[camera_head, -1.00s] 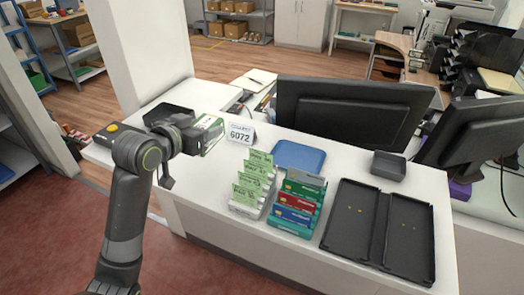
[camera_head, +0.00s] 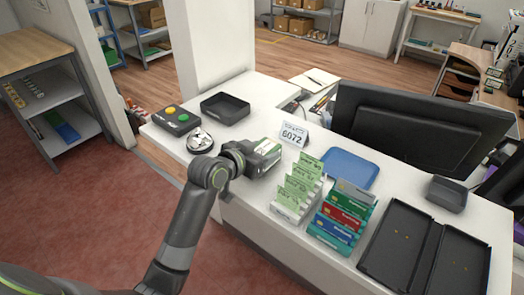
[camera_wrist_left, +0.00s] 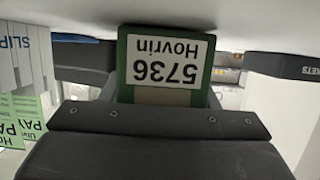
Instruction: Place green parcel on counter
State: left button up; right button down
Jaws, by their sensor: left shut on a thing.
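My left gripper (camera_head: 250,160) is shut on the green parcel (camera_head: 268,147), near the front edge of the white counter (camera_head: 268,95). The parcel is a small green-and-white box. In the left wrist view the green parcel (camera_wrist_left: 122,65) shows a white label reading "5736 Hovrin" upside down, above the dark gripper (camera_wrist_left: 160,118). There its edge meets the white surface in the picture; I cannot tell whether it touches the counter. The gripper hides part of the parcel. My right gripper is not in view.
A 6072 sign (camera_head: 293,134) stands behind the parcel. Green slips (camera_head: 300,183) and coloured cards (camera_head: 341,215) stand to the right. A bell (camera_head: 200,140), a button box (camera_head: 177,121) and an empty black tray (camera_head: 225,108) are left and behind. A blue tray (camera_head: 350,168) lies further right.

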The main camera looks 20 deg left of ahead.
pick_arm(q)
jog(key=o, duration=0.7)
jog(key=shift+f, duration=0.15)
jog(key=shift+c, duration=0.2)
jog(key=o, duration=0.4)
jog(key=shift+o, duration=0.2)
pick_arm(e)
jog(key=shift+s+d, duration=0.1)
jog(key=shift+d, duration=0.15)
pick_arm(q)
jog(key=shift+r, duration=0.25)
jog(key=shift+s, duration=0.2)
jog(key=v, duration=1.1)
jog(key=shift+s+a+r, duration=0.15)
jog(key=shift+s, duration=0.05)
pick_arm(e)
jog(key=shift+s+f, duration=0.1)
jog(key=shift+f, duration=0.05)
